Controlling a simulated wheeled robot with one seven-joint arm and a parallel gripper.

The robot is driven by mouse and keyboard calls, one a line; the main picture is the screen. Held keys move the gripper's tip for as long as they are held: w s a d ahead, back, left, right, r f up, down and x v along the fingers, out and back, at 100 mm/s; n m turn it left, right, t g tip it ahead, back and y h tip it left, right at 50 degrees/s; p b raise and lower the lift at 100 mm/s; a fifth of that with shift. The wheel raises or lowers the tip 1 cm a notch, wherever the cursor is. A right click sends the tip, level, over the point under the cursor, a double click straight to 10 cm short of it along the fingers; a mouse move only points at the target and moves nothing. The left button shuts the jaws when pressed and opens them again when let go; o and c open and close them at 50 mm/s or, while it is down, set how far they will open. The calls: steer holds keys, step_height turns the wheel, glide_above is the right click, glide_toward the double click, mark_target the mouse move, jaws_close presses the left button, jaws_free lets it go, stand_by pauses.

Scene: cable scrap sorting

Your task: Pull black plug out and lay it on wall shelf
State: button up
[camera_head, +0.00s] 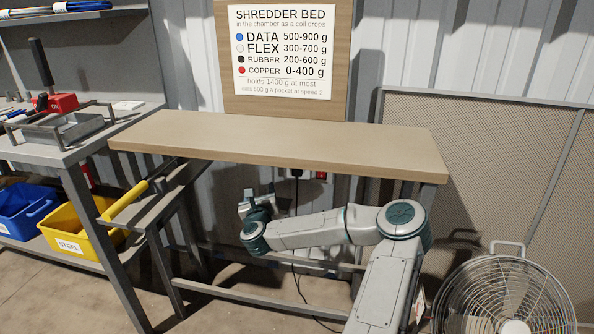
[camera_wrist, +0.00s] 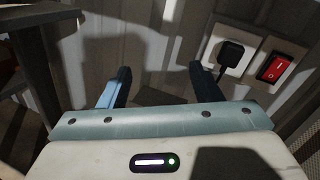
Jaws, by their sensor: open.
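The black plug (camera_wrist: 233,53) sits in a white wall socket (camera_wrist: 251,70) in the wrist view, with its black cable hanging down. In the head view the plug (camera_head: 296,173) shows small, just under the front edge of the wooden wall shelf (camera_head: 280,142). The shelf top is bare. My gripper (camera_wrist: 158,82) is open and empty, its two fingers pointing at the corrugated wall. In the wrist view the plug is just to the right of the right finger, and I cannot tell whether they touch. In the head view my gripper (camera_head: 255,201) is below the shelf, left of the plug.
A red switch (camera_wrist: 275,67) is beside the socket. A metal fan (camera_head: 505,290) stands at right. A metal frame (camera_head: 265,290) runs low beneath the shelf.

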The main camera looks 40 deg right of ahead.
mark_target(296, 172)
steer(key=s+d+m+g+h, duration=0.3)
steer(key=d+m, duration=0.3)
steer(key=d, duration=0.2)
steer(key=shift+s+d+r+m+h, duration=0.15)
steer(key=shift+s+r+m+h, duration=0.15)
steer(key=shift+s+h, duration=0.35)
steer(key=shift+x, duration=4.45)
steer(key=shift+f+b, duration=0.15)
steer(key=shift+b, duration=0.4)
jaws_close()
steer(key=shift+v, duration=2.95)
